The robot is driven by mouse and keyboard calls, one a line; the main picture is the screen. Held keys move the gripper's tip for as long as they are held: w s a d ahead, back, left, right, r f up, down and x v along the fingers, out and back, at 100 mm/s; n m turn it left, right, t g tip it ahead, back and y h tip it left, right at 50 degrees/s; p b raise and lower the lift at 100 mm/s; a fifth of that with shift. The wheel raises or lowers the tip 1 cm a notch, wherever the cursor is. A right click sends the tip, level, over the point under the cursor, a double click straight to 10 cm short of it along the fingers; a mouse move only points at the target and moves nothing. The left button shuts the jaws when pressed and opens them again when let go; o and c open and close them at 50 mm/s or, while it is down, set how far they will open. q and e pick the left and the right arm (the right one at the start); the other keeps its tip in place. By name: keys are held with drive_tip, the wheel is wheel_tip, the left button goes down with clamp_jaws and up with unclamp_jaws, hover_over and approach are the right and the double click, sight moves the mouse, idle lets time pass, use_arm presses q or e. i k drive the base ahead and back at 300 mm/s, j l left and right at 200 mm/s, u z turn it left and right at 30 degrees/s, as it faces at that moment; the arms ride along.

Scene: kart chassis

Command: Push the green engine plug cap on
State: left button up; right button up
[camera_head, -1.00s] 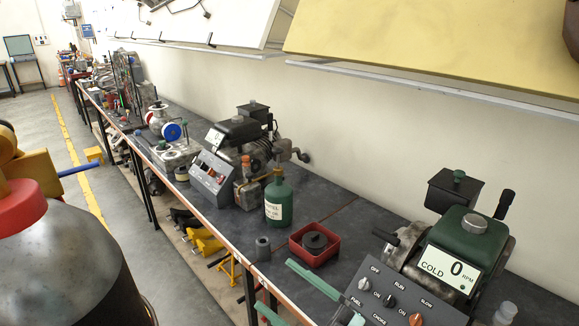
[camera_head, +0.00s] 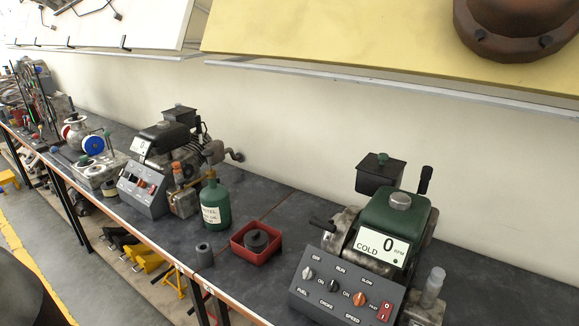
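The green engine (camera_head: 398,217) stands on the bench at the right, with a display reading COLD and 0 and a grey control panel (camera_head: 345,290) in front. A pale grey upright cylinder (camera_head: 436,282) stands on a metal block at its right side. I cannot tell which part is its plug cap. A small dark grey cylinder (camera_head: 204,255) stands upright on the bench left of the red tray; I cannot tell if it is the cap. Neither of my grippers is in view.
A red tray (camera_head: 236,247) holding a round black part (camera_head: 257,240) sits left of the green engine. A green bottle (camera_head: 215,205) and a second, black engine (camera_head: 165,145) stand farther left.

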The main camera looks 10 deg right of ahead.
sight(426, 172)
drive_tip(key=z, duration=1.3)
